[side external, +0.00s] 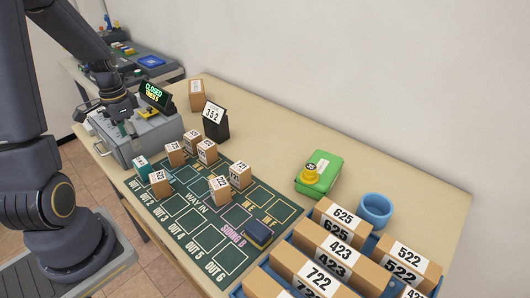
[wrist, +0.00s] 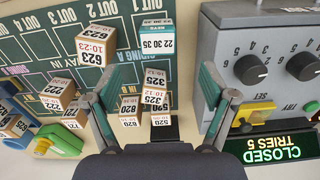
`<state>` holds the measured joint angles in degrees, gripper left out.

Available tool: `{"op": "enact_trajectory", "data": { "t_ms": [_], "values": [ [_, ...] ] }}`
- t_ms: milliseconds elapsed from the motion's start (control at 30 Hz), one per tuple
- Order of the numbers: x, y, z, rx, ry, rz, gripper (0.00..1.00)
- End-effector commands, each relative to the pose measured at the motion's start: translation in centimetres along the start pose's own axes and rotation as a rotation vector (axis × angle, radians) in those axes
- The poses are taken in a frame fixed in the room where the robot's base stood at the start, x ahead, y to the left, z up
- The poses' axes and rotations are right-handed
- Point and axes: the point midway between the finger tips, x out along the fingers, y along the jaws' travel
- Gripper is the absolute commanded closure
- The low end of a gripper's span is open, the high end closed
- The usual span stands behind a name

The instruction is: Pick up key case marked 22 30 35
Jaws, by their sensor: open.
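The key case marked 22 30 35 (wrist: 157,43) is a teal block with a white label, at the top middle of the wrist view. In the side view, a small teal block (side external: 141,169) stands at the left edge of the green board, near OUT 1; its label is not readable there. My gripper (wrist: 152,86) is open and its fingers hold nothing. The case lies beyond the fingertips, apart from them. In the side view, my gripper (side external: 126,128) is over the grey control box, behind and left of the teal block.
The grey control box (wrist: 262,60) with black knobs and a CLOSED TRIES 5 display (wrist: 275,152) is at the right. Numbered cartons 623 (wrist: 96,47) and 325 (wrist: 154,92) stand near the case. A blue rack (side external: 283,252) of large cartons is at the front right.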

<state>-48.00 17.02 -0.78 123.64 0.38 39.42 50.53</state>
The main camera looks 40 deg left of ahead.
Motion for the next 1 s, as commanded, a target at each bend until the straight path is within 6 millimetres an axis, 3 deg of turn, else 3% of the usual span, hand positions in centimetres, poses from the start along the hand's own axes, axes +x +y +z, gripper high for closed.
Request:
{"op": "enact_trajectory", "data": {
  "t_ms": [200,467,700,1000],
  "values": [
    [4.7,0.1,0.1,0.000,-0.003,0.004,0.17],
    [6.9,0.1,0.0,0.000,-0.001,0.001,0.17],
    [10.6,0.3,0.0,0.000,-0.002,0.002,0.17],
    [11.5,0.3,-0.1,0.000,0.001,-0.001,0.17]
  ]
}}
